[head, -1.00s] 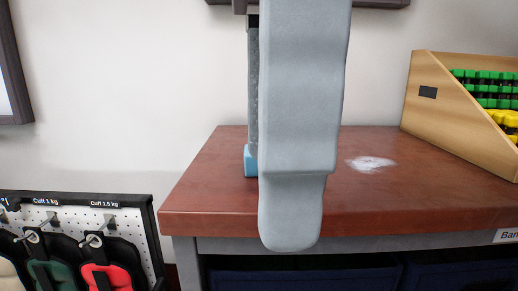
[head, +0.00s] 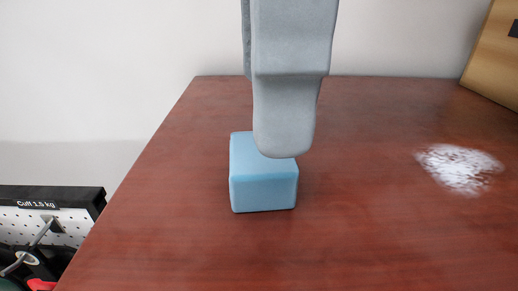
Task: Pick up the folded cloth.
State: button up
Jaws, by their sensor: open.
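The only thing that could be the folded cloth is a light blue, block-shaped piece with rounded edges (head: 263,188). It sits on the reddish-brown tabletop (head: 340,240), near the middle of the head view. My gripper (head: 281,135) comes down from the top as a pale grey finger, with a darker grey part showing behind its left edge. It is open. The near fingertip overlaps the block's upper right corner in the picture and hides part of its top. I cannot tell whether they touch. The far fingertip is hidden.
A patch of white powder (head: 460,168) lies on the table to the right. A wooden rack (head: 494,55) stands at the back right. A cuff rack (head: 55,205) is beyond the table's left edge. The tabletop around the blue block is clear.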

jog(key=shift+w+a+f+p, duration=0.1)
jog(key=shift+a+f+p, duration=0.1)
jog(key=shift+f, duration=1.4)
jog(key=shift+w+a+f+p, duration=0.1)
jog(key=shift+f+p, duration=0.05)
jog(key=shift+f, duration=1.4)
jog(key=c, duration=1.4)
jog(key=shift+c, duration=0.2)
notch_tip(320, 180, up, 20)
jog(key=p, duration=1.1)
